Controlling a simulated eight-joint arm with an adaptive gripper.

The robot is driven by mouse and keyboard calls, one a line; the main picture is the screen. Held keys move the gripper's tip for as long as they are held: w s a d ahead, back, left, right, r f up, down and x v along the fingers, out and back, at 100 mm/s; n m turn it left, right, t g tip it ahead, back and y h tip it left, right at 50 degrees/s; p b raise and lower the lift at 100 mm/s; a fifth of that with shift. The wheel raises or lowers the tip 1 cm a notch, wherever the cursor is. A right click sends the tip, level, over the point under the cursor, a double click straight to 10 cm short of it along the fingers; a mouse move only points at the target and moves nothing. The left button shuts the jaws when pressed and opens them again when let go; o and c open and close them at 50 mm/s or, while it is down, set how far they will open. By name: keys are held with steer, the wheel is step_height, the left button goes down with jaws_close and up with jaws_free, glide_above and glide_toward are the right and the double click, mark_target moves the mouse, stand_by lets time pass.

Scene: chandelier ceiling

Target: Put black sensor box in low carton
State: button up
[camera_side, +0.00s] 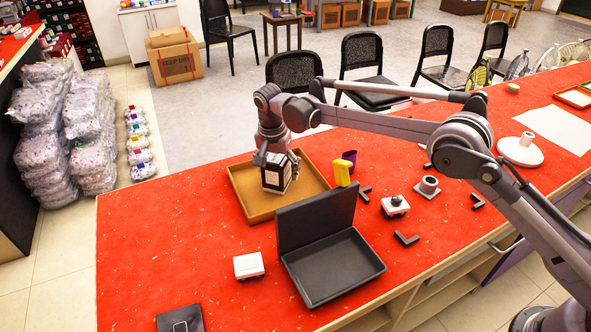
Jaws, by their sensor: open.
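The low carton (260,215) is a shallow tan tray on the red table, left of the middle. The black sensor box (277,178), dark with a pale face, is inside the carton's outline, towards its right half. It looks upright; whether its base touches the carton floor is hard to tell. My gripper (276,158) points down right at the top of the box, with its fingers open around or just above it. The fingertips are small and partly blend with the box.
An open black case (332,267) with a raised lid stands just in front of the carton. A yellow object (342,173), a purple cup (350,157) and small black brackets lie to the right. A white box (249,265) sits at front left.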

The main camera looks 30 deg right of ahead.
steer(key=r, duration=0.3)
steer(key=a+r, duration=0.1)
steer(key=r, duration=0.3)
steer(key=s+r, duration=0.1)
steer(key=r, duration=0.3)
steer(key=shift+s+a+r, duration=0.1)
steer(key=shift+a+r, duration=0.05)
steer(key=shift+r, duration=0.05)
steer(key=shift+s+r, duration=0.1)
steer(key=shift+r, duration=0.4)
steer(key=s+d+r+n+t+y, duration=0.1)
steer(key=s+d+r+n+t, duration=0.25)
steer(key=s+d+r, duration=0.95)
steer(key=s+d+f+n, duration=0.1)
steer(key=s+d+f, duration=0.2)
steer(key=s, duration=0.3)
steer(key=s+d+f+n+t, duration=0.1)
steer(key=s+d+f+n, duration=0.1)
steer(key=s+f, duration=0.3)
steer(key=s+d+f+n+t, duration=0.1)
steer(key=s+d+f, duration=0.3)
steer(key=s, duration=0.4)
steer(key=shift+s+d+n, duration=0.4)
steer(key=shift+d+n, duration=0.05)
steer(key=shift+n, duration=0.3)
steer(key=shift+f+t, duration=0.1)
steer(key=shift+t, duration=0.15)
